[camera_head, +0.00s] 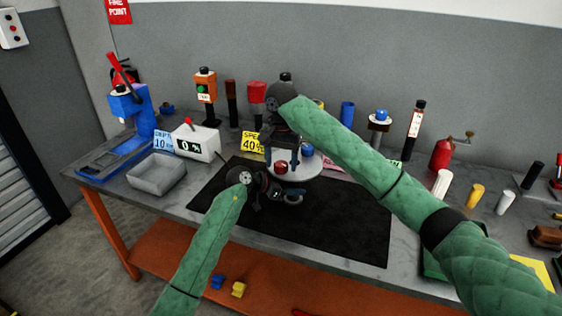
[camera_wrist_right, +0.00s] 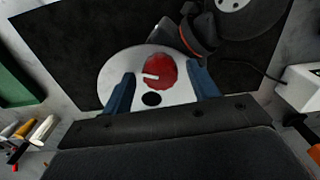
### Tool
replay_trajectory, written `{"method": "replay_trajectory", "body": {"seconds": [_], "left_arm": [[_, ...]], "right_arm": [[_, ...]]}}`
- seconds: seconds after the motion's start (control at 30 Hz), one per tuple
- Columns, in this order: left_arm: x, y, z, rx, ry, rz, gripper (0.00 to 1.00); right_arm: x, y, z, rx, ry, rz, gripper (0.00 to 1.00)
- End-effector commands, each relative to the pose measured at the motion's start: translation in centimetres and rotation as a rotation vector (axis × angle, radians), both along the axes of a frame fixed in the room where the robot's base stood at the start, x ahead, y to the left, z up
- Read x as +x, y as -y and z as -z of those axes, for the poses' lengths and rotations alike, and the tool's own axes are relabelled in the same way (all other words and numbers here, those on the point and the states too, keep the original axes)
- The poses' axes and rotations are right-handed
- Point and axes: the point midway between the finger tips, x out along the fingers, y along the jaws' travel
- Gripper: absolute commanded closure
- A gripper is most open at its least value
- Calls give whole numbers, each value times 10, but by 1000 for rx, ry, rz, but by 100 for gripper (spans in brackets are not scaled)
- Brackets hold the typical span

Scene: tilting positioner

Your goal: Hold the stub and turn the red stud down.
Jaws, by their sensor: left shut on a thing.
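The red stud (camera_head: 281,167) stands on the round white plate (camera_head: 310,168). In the right wrist view the stud (camera_wrist_right: 161,73) shows a white mark on its top, with a dark hole (camera_wrist_right: 151,99) in the plate (camera_wrist_right: 110,72) beside it. My right gripper (camera_head: 283,158) is over the plate, its blue fingers open on either side of the stud, with gaps visible. My left gripper (camera_head: 279,191) is at the plate's near edge, close to the stud, and shut on the stub. The stub itself is mostly hidden by the left jaws.
A black mat (camera_head: 345,220) lies under the plate. A grey tray (camera_head: 157,173) and a white display box (camera_head: 196,142) stand left. Several cylinders stand along the back. The mat's right part is clear.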

Motion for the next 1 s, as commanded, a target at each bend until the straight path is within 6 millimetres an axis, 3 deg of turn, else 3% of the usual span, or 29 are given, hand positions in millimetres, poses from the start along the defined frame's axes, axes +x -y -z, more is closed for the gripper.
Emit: {"method": "replay_trajectory", "body": {"seconds": [0.37,1.0], "left_arm": [[-1,1,3,2,-6,3,100],[-1,0,3,2,-4,2,100]], "right_arm": [[0,0,-6,-1,1,-1,41],[1,1,-100,-1,0,1,41]]}}
